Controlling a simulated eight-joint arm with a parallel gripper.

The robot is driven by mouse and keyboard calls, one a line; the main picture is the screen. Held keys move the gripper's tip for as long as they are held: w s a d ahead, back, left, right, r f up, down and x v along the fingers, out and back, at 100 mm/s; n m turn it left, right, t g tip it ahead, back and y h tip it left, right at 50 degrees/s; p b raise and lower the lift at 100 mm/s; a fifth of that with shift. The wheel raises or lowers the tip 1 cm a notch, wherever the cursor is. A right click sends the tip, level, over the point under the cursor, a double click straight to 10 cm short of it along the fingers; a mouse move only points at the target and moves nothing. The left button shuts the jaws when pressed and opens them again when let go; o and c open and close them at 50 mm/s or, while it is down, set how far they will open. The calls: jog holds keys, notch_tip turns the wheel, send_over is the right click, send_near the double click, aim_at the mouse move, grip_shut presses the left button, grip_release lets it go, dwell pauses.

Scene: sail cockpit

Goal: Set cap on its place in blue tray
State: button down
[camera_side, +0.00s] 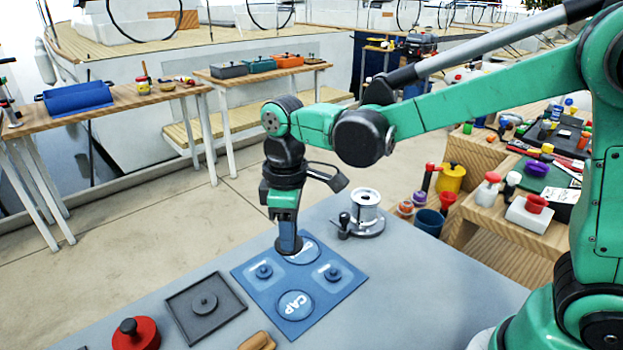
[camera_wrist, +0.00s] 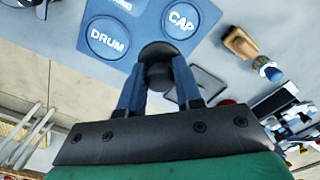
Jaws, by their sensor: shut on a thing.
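My gripper (camera_side: 287,238) is shut on a dark round cap with a knob, seen best in the wrist view (camera_wrist: 158,52). In the side view the cap (camera_side: 289,247) shows only in part below the fingers. It is over the far-left part of the blue tray (camera_side: 326,303); I cannot tell whether it touches the tray. The tray has a round spot marked CAP (camera_side: 294,305) near its front corner and one marked DRUM (camera_wrist: 107,38); both look empty. Two small blue knobs stand on the tray, at left (camera_side: 264,271) and right (camera_side: 332,273).
A silver winch (camera_side: 366,212) stands behind the tray on the grey table. A dark square tray with a knobbed disc (camera_side: 205,303) lies to the left, a red round knobbed object (camera_side: 135,333) beyond it. A wooden-handled item (camera_side: 257,341) lies at the front.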

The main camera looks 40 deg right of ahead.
aim_at(296, 304)
jog(key=shift+s+a+f, duration=0.3)
jog(key=shift+s+f, duration=0.2)
jog(key=shift+f, duration=0.85)
jog(key=shift+s+a+f, duration=0.35)
jog(key=shift+s+f, duration=0.15)
jog(key=shift+f, duration=0.9)
jog(key=shift+s+a+f, duration=0.3)
jog(key=shift+s+f, duration=0.2)
jog(key=shift+f, duration=0.85)
jog(key=shift+f, duration=0.6)
jog(key=c, duration=0.9)
grip_release()
jog(key=shift+o, duration=0.2)
notch_tip(296, 304, up, 11)
jog(key=shift+d, duration=0.15)
